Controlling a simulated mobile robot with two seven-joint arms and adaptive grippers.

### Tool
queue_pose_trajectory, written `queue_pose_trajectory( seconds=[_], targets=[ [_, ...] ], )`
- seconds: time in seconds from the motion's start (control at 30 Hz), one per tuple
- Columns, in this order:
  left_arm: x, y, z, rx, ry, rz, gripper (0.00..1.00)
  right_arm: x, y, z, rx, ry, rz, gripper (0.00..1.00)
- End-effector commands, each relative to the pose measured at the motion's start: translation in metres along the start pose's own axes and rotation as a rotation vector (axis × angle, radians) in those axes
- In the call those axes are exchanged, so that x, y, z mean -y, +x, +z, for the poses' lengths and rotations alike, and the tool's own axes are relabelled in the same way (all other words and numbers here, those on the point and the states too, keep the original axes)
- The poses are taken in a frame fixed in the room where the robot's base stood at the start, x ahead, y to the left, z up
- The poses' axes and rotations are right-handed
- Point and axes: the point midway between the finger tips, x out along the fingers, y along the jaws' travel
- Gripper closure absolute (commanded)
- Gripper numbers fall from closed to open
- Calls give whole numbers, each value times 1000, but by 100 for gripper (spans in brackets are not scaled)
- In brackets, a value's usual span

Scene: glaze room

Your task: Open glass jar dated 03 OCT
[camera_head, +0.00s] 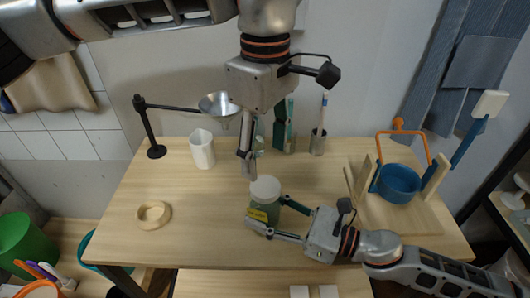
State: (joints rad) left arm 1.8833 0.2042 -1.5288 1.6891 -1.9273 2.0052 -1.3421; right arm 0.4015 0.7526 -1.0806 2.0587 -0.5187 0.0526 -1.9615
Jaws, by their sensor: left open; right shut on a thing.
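A greenish glass jar (268,208) with a white lid (265,187) stands upright on the wooden table (180,235), near its middle. A yellow label (257,215) shows low on its front; its writing is too small to read. My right gripper (266,214) comes in from the right and is shut on the jar's body, one finger in front and one behind. My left gripper (247,168) points down, open and empty, above and slightly left of the lid. Whether it touches the lid cannot be told.
A funnel (219,106) hangs on a black stand (148,130) beside a white pitcher (202,150). A brush cup (318,142) stands at the back.

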Motion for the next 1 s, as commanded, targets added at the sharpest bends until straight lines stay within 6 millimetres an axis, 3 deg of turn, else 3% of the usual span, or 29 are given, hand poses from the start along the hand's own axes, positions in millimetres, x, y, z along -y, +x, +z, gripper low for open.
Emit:
queue_pose_trajectory(
  seconds=[0.6, 0.8, 1.0],
  targets=[
    [0, 0, 0, 0, 1071, 0, 44, 0, 0, 0, 0, 0, 0, 100],
    [0, 0, 0, 0, 1284, 0, 44, 0, 0, 0, 0, 0, 0, 100],
    [0, 5, 0, 1, 1356, -1, 44, 0, 0, 0, 0, 0, 0, 100]
  ],
)
